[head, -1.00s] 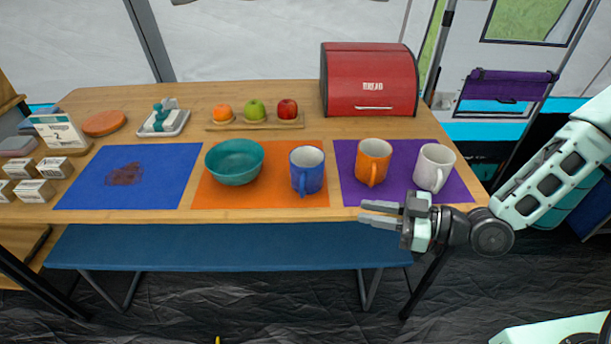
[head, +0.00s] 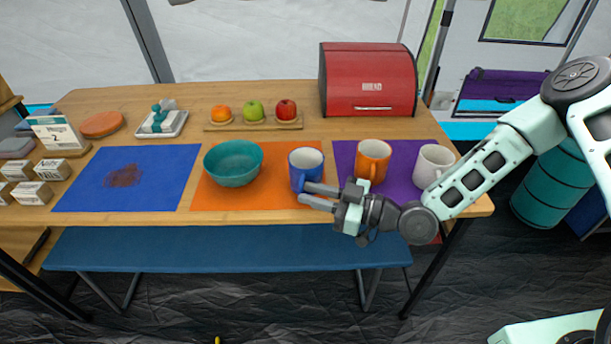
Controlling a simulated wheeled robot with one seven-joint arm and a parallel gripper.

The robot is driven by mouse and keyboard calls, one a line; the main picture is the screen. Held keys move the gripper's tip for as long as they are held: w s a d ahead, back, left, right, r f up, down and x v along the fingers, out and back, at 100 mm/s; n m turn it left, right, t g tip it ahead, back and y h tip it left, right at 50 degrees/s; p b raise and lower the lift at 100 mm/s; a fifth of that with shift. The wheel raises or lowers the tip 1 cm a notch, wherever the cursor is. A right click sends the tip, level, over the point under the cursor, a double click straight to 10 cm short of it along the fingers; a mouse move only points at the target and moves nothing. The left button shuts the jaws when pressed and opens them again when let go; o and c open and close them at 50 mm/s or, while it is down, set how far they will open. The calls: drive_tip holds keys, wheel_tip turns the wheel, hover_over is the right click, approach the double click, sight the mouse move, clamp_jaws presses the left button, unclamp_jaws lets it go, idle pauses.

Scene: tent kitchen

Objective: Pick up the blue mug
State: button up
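The blue mug (head: 306,164) stands upright on the right part of the orange mat (head: 262,201), its white inside showing. My gripper (head: 304,195) is at the front of the mug, with its fingers pointing left. The fingers are apart with a gap between them. They overlap the lower front of the mug, where its handle is, in this view. I cannot tell whether a finger touches the mug or handle, and the handle is partly hidden.
A teal bowl (head: 233,163) stands left of the blue mug. An orange mug (head: 373,161) and a white mug (head: 433,165) stand to its right on a purple mat (head: 345,152). My arm passes in front of the white mug. A red bread box (head: 368,82) stands behind.

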drive_tip(key=shift+f+x, duration=0.15)
drive_tip(key=shift+x, duration=1.05)
drive_tip(key=shift+f+x, duration=0.15)
drive_tip(key=shift+x, duration=1)
drive_tip(key=shift+s, duration=0.1)
clamp_jaws()
drive_tip(key=shift+r, duration=0.1)
